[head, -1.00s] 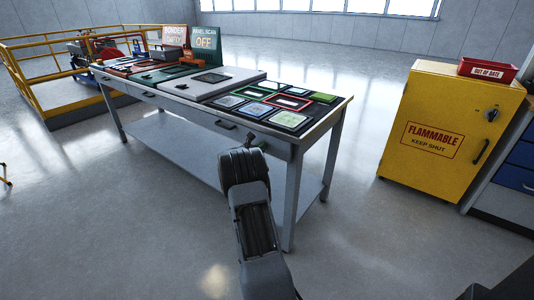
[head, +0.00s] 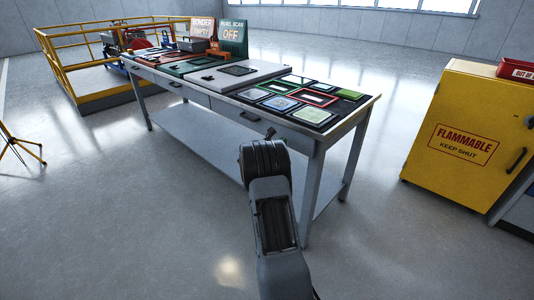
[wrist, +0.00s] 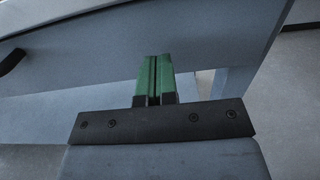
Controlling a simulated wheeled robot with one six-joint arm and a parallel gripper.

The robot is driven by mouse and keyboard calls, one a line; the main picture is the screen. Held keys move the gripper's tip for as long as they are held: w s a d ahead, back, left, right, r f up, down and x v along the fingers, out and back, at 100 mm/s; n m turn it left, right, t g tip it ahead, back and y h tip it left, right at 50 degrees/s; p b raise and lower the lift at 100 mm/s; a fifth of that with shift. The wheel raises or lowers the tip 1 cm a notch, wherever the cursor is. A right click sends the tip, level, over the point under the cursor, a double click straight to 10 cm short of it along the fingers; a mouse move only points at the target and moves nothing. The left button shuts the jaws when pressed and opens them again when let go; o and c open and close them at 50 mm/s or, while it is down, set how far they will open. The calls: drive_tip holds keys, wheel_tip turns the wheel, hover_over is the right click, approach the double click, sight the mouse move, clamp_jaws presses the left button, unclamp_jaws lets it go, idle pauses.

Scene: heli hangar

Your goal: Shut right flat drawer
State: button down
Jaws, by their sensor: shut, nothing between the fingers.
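The right flat drawer (head: 265,127) is a grey front under the top of the long workbench, with a dark bar handle (head: 250,116). I cannot tell whether it stands slightly out or flush. In the wrist view the grey panel (wrist: 200,32) fills the upper picture, with the handle (wrist: 12,62) at the left edge. My gripper (head: 270,132) is just right of the handle, in front of the drawer. Its green fingers (wrist: 153,62) are shut together and empty, pointing at the grey front. Whether the tips touch it is unclear.
The workbench (head: 340,128) carries framed panels, trays and two signs. Its lower shelf (head: 200,135) and legs are below. A yellow flammable cabinet (head: 465,135) stands right, a yellow railed platform (head: 90,85) back left.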

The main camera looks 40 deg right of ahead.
drive_tip(key=a+p, duration=0.2)
drive_tip(key=a, duration=1)
drive_tip(key=s+f+m+g+y, duration=0.3)
drive_tip(key=s+f+m, duration=0.2)
drive_tip(key=s+f, duration=0.1)
drive_tip(key=s+a+r+m+g+y+p, duration=0.2)
drive_tip(key=s+a+r+m+y+p, duration=0.5)
drive_tip(key=a, duration=0.4)
drive_tip(key=s+a+r+m+t+y+p, duration=0.3)
drive_tip(key=a+r+p, duration=0.5)
drive_tip(key=r, duration=0.6)
drive_tip(key=s+a+r+m+t+y+p, duration=0.3)
drive_tip(key=a+r+p, duration=0.5)
drive_tip(key=a+r, duration=0.5)
drive_tip(key=s+r+t+y, duration=0.1)
drive_tip(key=s+y, duration=0.1)
drive_tip(key=shift+s+a+m, duration=0.2)
drive_tip(key=shift+s+m, duration=0.2)
